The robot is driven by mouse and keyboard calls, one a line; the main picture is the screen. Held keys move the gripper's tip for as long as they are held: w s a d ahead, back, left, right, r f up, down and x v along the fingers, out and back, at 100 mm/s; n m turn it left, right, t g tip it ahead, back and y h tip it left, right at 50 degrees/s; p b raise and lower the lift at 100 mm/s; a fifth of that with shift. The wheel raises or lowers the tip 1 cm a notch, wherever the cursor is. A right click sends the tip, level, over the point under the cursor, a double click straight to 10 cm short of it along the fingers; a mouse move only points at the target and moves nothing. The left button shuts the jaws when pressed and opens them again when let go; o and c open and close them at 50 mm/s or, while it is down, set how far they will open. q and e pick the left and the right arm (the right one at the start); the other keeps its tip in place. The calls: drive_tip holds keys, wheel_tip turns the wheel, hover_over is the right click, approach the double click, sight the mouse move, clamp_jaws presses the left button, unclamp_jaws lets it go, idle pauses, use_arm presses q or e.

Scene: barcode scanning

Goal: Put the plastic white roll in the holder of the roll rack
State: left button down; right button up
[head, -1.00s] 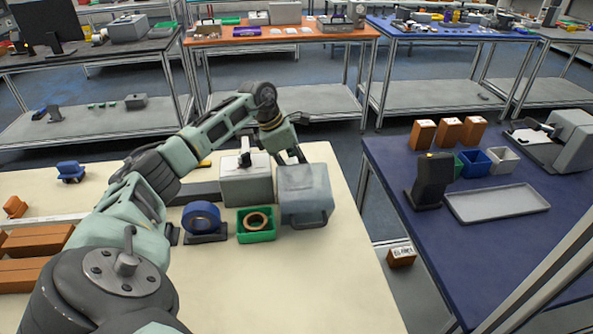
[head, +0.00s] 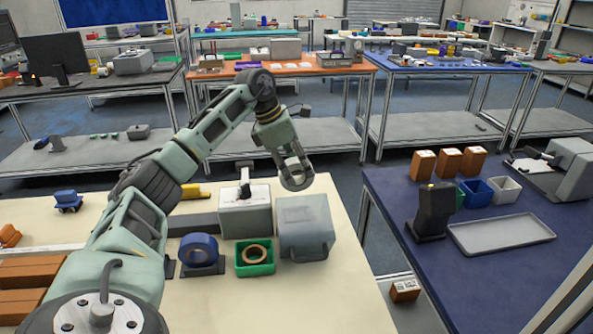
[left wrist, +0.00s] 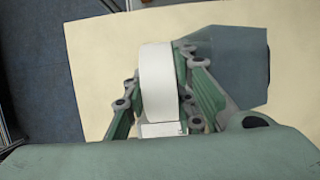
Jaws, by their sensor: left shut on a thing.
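My left gripper (head: 296,172) is raised above the far edge of the cream table. It is shut on the white roll (head: 297,181). In the left wrist view the roll (left wrist: 157,80) stands edge-on between the two fingers (left wrist: 165,100). A grey box (head: 245,222) with a white top and a small upright post stands left of and below the gripper. I cannot tell for sure whether this is the roll rack; no holder shows clearly. My right gripper is not in view.
A grey bin (head: 305,240) stands below the gripper, also in the left wrist view (left wrist: 240,60). A green tray (head: 240,270) with a brown ring and a blue tape roll (head: 198,248) stand beside it. The near right part of the cream table (head: 335,300) is clear.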

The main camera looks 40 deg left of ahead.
use_arm(q)
drive_tip(key=s+a+r, duration=0.4)
drive_tip(key=s+a, duration=0.3)
drive_tip(key=a, duration=0.2)
drive_tip(key=s+a+f+g+y, duration=0.1)
drive_tip(key=s+a, duration=0.2)
drive_tip(key=s, duration=0.7)
drive_tip(key=s+a+f+g+y, duration=0.1)
drive_tip(key=s+a, duration=0.1)
drive_tip(key=s, duration=0.8)
drive_tip(key=s+d+f, duration=0.1)
drive_tip(key=s+f, duration=0.1)
drive_tip(key=s, duration=0.9)
drive_tip(key=shift+g, duration=0.3)
drive_tip(key=shift+w+d+f, duration=0.1)
drive_tip(key=shift+f, duration=2.35)
drive_tip(key=shift+w+f, duration=0.1)
drive_tip(key=shift+f, duration=2.35)
drive_tip(key=c, duration=1.4)
unclamp_jaws()
